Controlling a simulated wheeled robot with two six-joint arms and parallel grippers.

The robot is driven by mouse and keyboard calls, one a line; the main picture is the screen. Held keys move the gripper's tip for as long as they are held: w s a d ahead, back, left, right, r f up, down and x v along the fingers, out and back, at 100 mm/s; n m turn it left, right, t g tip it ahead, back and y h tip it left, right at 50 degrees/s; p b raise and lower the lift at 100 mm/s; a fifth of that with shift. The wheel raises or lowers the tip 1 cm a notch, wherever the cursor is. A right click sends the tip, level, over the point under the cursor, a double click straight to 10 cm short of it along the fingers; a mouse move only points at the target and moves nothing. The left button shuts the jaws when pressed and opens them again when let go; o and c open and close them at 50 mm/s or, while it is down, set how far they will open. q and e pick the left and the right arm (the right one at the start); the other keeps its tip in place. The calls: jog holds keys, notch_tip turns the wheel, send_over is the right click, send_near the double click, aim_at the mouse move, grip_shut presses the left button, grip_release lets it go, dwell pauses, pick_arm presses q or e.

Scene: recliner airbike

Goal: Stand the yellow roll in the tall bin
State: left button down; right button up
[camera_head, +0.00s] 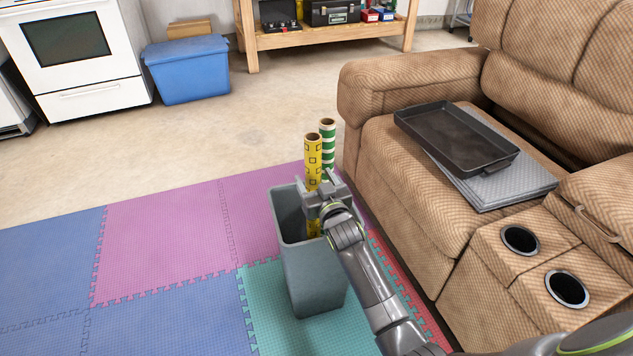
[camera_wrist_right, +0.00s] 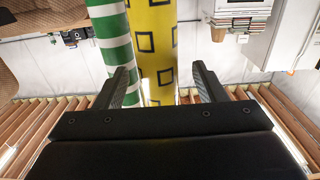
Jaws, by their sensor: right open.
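The yellow roll (camera_head: 313,155), with dark square outlines, stands nearly upright in the tall grey bin (camera_head: 318,285). Its lower part shows inside the bin below my gripper, and its bottom end is hidden. A green-and-white striped roll (camera_head: 327,135) stands close beside it. My right gripper (camera_head: 320,187) is over the bin's rim at the yellow roll. In the right wrist view the open fingers (camera_wrist_right: 163,88) have the yellow roll (camera_wrist_right: 155,45) between them, with a gap on the right side. The striped roll (camera_wrist_right: 112,35) is behind the left finger there. My left gripper is not in view.
A brown recliner (camera_head: 400,185) stands right of the bin, with a dark tray (camera_head: 455,135) and a grey folded item (camera_head: 500,185) on its seat. The bin stands on foam mats (camera_head: 160,230). A blue tub (camera_head: 187,70) is at the back left. The mats left of the bin are clear.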

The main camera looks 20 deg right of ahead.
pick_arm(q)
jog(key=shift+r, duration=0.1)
pick_arm(e)
jog(key=shift+s, duration=0.1)
jog(key=shift+s+p, duration=0.3)
pick_arm(q)
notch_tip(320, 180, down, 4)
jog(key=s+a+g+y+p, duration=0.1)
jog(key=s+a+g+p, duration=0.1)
jog(key=p, duration=0.2)
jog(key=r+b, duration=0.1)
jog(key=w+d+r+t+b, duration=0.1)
jog(key=b, duration=0.1)
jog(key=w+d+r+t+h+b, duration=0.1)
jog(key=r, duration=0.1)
jog(key=shift+b, duration=0.4)
pick_arm(e)
jog(key=s, duration=1.6)
jog(key=shift+s+d, duration=0.25)
jog(key=shift+s, duration=0.1)
